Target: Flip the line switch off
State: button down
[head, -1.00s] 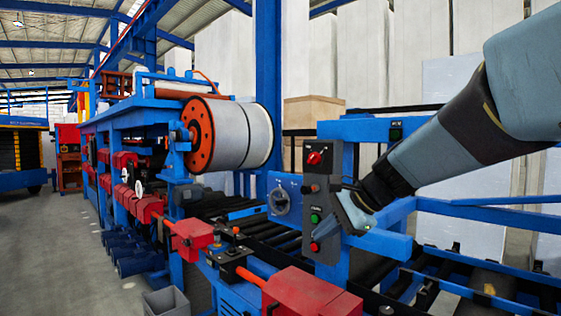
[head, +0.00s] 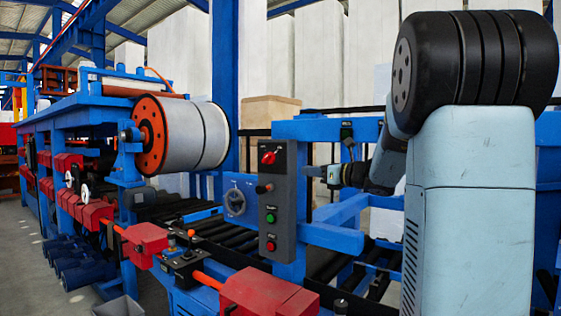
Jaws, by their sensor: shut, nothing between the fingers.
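A dark grey control panel (head: 281,232) stands upright on a blue post near the middle of the head view. From top to bottom it carries a red rotary switch (head: 268,158), a small dark lever with a reddish tip (head: 264,188), a green button (head: 271,218) and a red button (head: 270,246). I cannot read which one is labelled as the line switch. My gripper (head: 308,171) is shut and empty, just right of the panel's upper part, pointing left. It looks apart from the controls, though its depth is hard to judge.
Blue frame beams (head: 332,238) and a roller conveyor (head: 205,230) lie around and behind the panel. A red housing (head: 268,296) is low in front. A large white roll with an orange flange (head: 150,137) sits to the left. My arm covers the right side.

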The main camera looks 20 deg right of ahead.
send_near(267, 159)
notch_tip(267, 159, down, 3)
jog(key=w+a, duration=0.2)
jog(key=w+r, duration=0.1)
jog(key=w+a+r, duration=0.1)
jog(key=shift+r, duration=0.25)
jog(key=shift+w+a+r, duration=0.25)
jog(key=shift+r, duration=0.05)
